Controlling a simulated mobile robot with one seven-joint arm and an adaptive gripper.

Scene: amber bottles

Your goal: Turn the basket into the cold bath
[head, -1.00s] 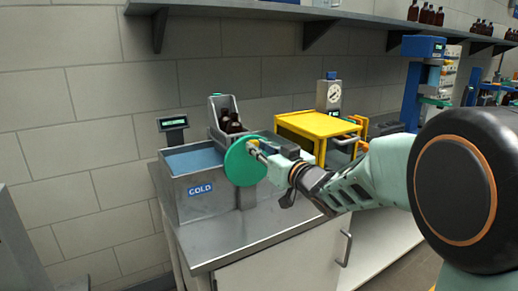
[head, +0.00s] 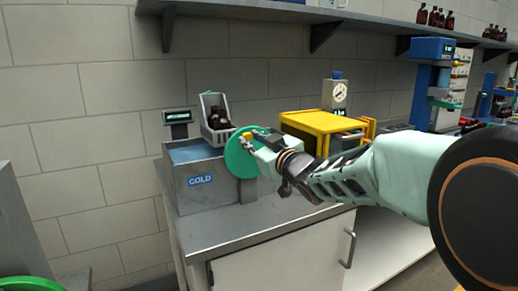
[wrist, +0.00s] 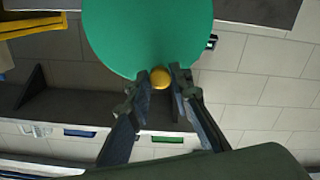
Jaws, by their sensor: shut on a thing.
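The wire basket (head: 207,103) with dark amber bottles (head: 219,117) in it stands tilted above the right part of the cold bath. The bath is a grey steel tank (head: 196,197) with blue water (head: 190,153) and a COLD label. A green wheel (head: 237,160) is on the bath's right side. My gripper (head: 254,139) is shut on the wheel's yellow knob (head: 247,135), near the rim. In the wrist view the fingers (wrist: 165,82) close around the yellow knob (wrist: 159,77), in front of the green wheel (wrist: 145,35). The basket's underside is partly hidden by the tank and wheel.
A small display (head: 177,118) stands behind the bath. A yellow-framed box (head: 325,122) and a dial gauge (head: 335,95) are to the right. A shelf (head: 270,14) runs above. The counter's front edge (head: 235,235) is clear.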

